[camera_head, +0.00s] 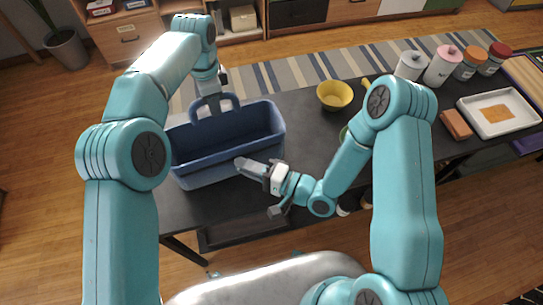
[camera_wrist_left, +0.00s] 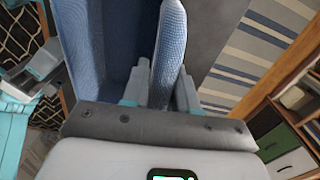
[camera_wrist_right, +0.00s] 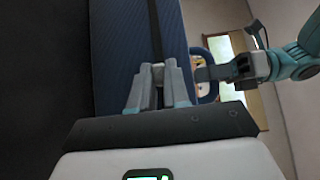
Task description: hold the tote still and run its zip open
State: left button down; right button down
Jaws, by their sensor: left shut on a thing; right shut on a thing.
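The blue tote (camera_head: 225,140) stands upright on the dark table, its broad top open towards me. My left gripper (camera_head: 212,104) is shut on the tote's raised loop handle at the far side. That handle (camera_wrist_left: 168,45) stands between its fingers in the left wrist view. My right gripper (camera_head: 243,164) is at the tote's near wall. In the right wrist view a dark zip strip (camera_wrist_right: 155,30) runs along the blue face, and the right gripper (camera_wrist_right: 157,78) is closed over it on a small part, likely the zip pull, mostly hidden by the fingers.
The black table (camera_head: 300,150) holds a yellow bowl (camera_head: 335,95) right of the tote. Several lidded jars (camera_head: 443,66), a brown block (camera_head: 456,125) and a white tray (camera_head: 500,113) stand further right. A striped rug (camera_head: 320,63) and shelves lie behind.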

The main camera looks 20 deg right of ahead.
jog(key=a, duration=0.7)
jog(key=s+a, duration=0.1)
jog(key=a, duration=0.2)
jog(key=shift+s+a, duration=0.1)
jog(key=shift+a, duration=0.3)
jog(key=c, duration=1.1)
grip_release()
jog(key=v, duration=0.7)
jog(key=shift+s+d, duration=0.15)
jog(key=shift+d, duration=0.05)
